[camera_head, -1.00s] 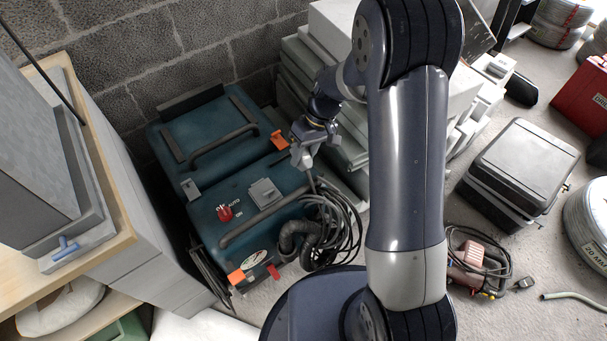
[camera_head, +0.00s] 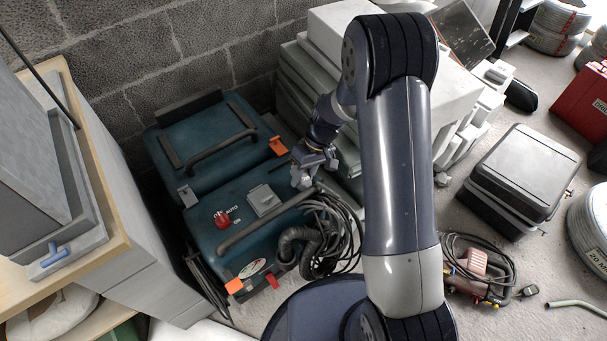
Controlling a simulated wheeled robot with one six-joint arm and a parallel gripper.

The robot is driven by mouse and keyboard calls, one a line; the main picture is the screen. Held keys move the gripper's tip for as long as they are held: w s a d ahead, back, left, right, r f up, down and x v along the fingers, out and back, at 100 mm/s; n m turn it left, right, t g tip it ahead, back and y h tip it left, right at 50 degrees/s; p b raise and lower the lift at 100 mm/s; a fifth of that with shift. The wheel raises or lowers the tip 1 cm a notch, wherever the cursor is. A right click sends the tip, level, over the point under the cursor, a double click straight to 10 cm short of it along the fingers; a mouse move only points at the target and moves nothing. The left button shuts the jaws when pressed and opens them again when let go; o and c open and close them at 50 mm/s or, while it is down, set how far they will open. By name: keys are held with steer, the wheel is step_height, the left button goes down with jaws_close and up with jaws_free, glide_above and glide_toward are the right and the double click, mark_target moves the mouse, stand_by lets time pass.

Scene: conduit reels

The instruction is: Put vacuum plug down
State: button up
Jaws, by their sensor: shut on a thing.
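The blue-green vacuum (camera_head: 238,229) stands on the floor by the brick wall, with a red knob, a grey socket plate (camera_head: 264,199) and dark handles on top. My gripper (camera_head: 303,181) is just above its right edge, to the right of the socket plate. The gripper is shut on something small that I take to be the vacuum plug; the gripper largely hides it. Black cable (camera_head: 343,232) hangs in loops down the vacuum's right side, below the gripper. I cannot tell whether the plug touches the vacuum.
Grey stacked boxes (camera_head: 290,92) stand behind my arm. A workbench (camera_head: 103,259) is close on the left. A black case (camera_head: 524,172), a red power tool (camera_head: 474,263) and conduit reels (camera_head: 590,225) lie to the right. Some floor is bare between them.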

steer(key=shift+f, duration=0.25)
steer(key=o, duration=1.1)
steer(key=shift+r+p, duration=0.45)
steer(key=shift+r, duration=0.15)
steer(key=p+v, duration=0.2)
steer(key=v, duration=1)
steer(key=shift+p, duration=0.4)
steer(key=shift+f, duration=0.1)
steer(key=b+x, duration=0.4)
steer(key=x, duration=0.9)
steer(key=shift+w+d+f, duration=0.1)
steer(key=shift+f, duration=0.05)
steer(key=shift+r+p, duration=0.45)
steer(key=shift+r, duration=0.05)
steer(key=shift+f, duration=0.15)
